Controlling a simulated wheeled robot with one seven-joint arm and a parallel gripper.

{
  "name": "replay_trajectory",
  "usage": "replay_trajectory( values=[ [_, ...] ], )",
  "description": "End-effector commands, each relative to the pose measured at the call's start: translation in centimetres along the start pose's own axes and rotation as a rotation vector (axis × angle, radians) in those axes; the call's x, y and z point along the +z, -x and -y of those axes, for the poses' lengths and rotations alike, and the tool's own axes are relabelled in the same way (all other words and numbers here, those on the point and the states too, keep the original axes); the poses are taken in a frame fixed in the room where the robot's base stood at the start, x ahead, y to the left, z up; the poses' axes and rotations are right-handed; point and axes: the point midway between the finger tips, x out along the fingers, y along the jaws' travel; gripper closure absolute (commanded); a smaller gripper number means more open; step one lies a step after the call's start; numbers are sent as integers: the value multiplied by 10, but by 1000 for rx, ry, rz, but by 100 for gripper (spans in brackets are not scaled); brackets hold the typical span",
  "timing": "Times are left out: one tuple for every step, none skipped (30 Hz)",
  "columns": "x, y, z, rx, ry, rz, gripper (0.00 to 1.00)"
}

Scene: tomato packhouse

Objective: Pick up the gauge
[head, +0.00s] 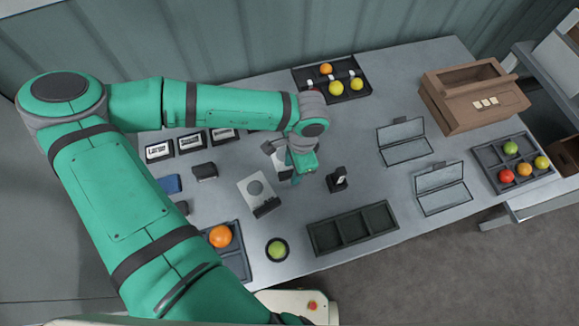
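I cannot tell for sure which thing is the gauge. A pale flat plate (252,183) with a dark round spot and a black block at its lower edge lies tilted on the table, left of and below my gripper. A small black upright piece (338,180) with a white face stands to the right of my gripper. My gripper (296,179) points down between these two, seen from above. Its fingers are mostly hidden by the wrist, so their opening and any contact do not show.
An empty black divided tray (352,230) and a green tomato (277,249) on a dark round base are nearer the front. Two clear-lidded boxes (406,151), a brown crate (452,113) and a tomato tray (486,152) stand right. Labelled blocks (190,143) line the left back.

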Motion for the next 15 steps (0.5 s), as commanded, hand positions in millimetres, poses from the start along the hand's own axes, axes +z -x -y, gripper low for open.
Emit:
replay_trajectory(
  values=[
    [0, 0, 0, 0, 0, 0, 62],
    [0, 0, 0, 0, 0, 0, 62],
    [0, -1, 0, 0, 0, 0, 62],
    [0, -1, 0, 0, 0, 0, 62],
    [0, -1, 0, 1, 0, 0, 62],
    [0, -2, 0, 0, 0, 0, 62],
    [0, -2, 0, 0, 0, 0, 62],
    [0, -2, 0, 0, 0, 0, 62],
    [0, -3, 0, 0, 0, 0, 62],
    [0, -3, 0, 0, 0, 1, 62],
    [0, -4, 0, 0, 0, 1, 62],
    [0, -4, 0, 0, 0, 1, 62],
    [0, -4, 0, 0, 0, 0, 62],
    [0, -5, 0, 0, 0, 0, 62],
    [0, -5, 0, 0, 0, 0, 62]
  ],
)
